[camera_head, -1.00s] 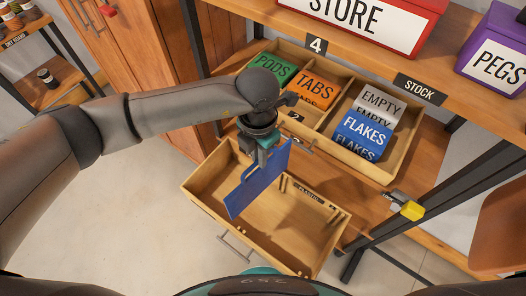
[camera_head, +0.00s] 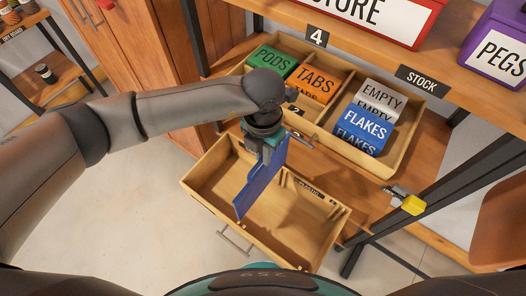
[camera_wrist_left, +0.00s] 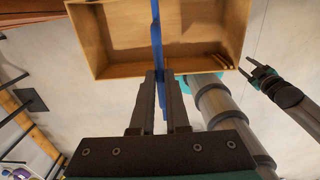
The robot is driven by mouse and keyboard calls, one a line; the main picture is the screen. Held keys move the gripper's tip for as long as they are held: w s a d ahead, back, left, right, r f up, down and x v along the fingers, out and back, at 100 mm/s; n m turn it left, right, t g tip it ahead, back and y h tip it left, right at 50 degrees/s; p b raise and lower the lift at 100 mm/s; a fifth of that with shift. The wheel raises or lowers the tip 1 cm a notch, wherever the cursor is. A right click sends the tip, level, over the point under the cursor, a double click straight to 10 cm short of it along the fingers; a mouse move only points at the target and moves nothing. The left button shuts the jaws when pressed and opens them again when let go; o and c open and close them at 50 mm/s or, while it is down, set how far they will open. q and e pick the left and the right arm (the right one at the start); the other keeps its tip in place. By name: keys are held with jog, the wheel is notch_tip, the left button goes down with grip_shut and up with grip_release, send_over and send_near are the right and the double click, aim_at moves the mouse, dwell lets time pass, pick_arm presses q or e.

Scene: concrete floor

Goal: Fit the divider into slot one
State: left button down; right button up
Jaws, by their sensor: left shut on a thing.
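The blue divider (camera_head: 262,184) is a thin upright panel hanging from my left gripper (camera_head: 268,145), which is shut on its upper part. It is over and partly within the open wooden drawer (camera_head: 222,222); I cannot tell whether it touches the floor. In the left wrist view the divider (camera_wrist_left: 156,35) is edge-on between my left fingers (camera_wrist_left: 161,78) and crosses the drawer (camera_wrist_left: 100,72). Small slot ridges (camera_head: 285,179) show on the drawer's far wall, near a dark label (camera_head: 309,189). My right gripper (camera_wrist_left: 257,75) looks open and empty in the left wrist view, outside the drawer.
Above the drawer, a wooden organiser (camera_head: 385,170) holds green PODS (camera_head: 272,63), orange TABS (camera_head: 315,83) and blue FLAKES (camera_head: 362,131) boxes, plus a white EMPTY box (camera_head: 381,96). A yellow-ended object (camera_head: 412,205) lies at the shelf's right. A dark shelf post (camera_head: 440,190) stands right.

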pick_arm(q)
jog(key=b, duration=0.4)
send_over(263, 184)
jog(key=shift+w+f, duration=0.15)
jog(key=shift+f, duration=1)
jog(key=shift+w+f, duration=0.15)
jog(key=shift+f, duration=1)
jog(key=shift+f+b, duration=4.95)
jog(key=shift+f, duration=0.85)
jog(key=shift+f+b, duration=0.6)
jog(key=shift+f, duration=0.1)
